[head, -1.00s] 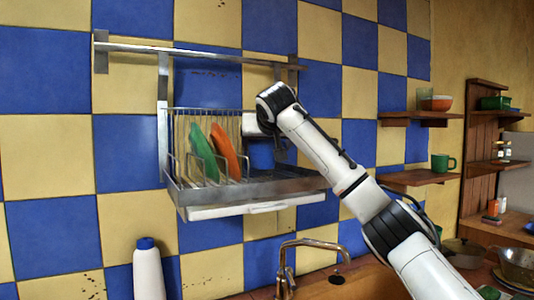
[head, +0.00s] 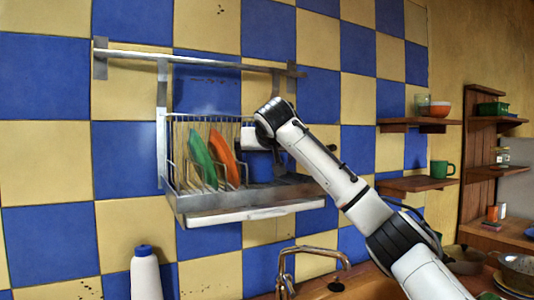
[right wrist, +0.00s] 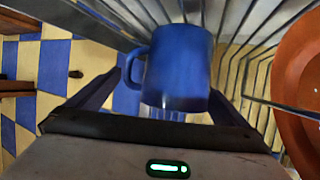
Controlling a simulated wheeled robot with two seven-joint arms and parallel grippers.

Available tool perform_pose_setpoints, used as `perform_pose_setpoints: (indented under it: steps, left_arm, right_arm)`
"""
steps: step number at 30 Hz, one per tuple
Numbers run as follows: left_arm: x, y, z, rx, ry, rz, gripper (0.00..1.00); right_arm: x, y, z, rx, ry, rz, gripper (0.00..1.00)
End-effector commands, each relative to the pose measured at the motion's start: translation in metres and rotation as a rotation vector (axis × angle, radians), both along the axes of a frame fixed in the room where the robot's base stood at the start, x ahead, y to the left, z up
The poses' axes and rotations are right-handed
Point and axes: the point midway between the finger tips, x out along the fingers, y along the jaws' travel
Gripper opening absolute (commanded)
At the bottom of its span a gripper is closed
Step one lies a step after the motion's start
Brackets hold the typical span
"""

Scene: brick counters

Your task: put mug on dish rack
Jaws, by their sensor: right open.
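The blue mug (head: 261,167) is at the right end of the metal dish rack (head: 182,205), right of the plates. In the right wrist view the mug (right wrist: 178,70) lies between the fingers of my right gripper (right wrist: 168,80), its handle toward the left finger. The fingers are open, with a gap visible beside the mug. In the head view my right gripper (head: 257,140) is above and beside the mug, partly hidden by my wrist. The mug's underside is hidden, so its contact with the rack floor cannot be seen clearly. My left gripper is out of view.
A green plate (head: 200,160) and an orange plate (head: 223,157) stand in the rack. The rack hangs from a wall rail (head: 200,60). A faucet (head: 310,252) and a white bottle (head: 146,275) are below. Shelves (head: 417,185) hold a green mug (head: 441,168).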

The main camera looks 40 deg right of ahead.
Motion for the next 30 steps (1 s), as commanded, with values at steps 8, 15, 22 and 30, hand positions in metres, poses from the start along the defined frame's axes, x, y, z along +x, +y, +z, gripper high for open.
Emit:
perform_pose_setpoints:
  steps: [8, 15, 22, 30]
  left_arm:
    - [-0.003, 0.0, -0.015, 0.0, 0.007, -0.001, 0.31]
    - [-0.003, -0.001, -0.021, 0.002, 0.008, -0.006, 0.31]
    - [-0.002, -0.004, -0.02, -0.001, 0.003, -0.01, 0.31]
    - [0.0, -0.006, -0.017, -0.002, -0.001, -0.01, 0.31]
  right_arm:
    - [-0.033, 0.03, 0.018, -0.001, -0.005, 0.003, 0.99]
    - [-0.067, 0.059, 0.037, 0.0, -0.004, 0.002, 0.99]
    - [-0.083, 0.071, 0.046, 0.001, -0.001, 0.0, 0.99]
    - [-0.084, 0.072, 0.046, 0.001, -0.001, 0.0, 0.99]
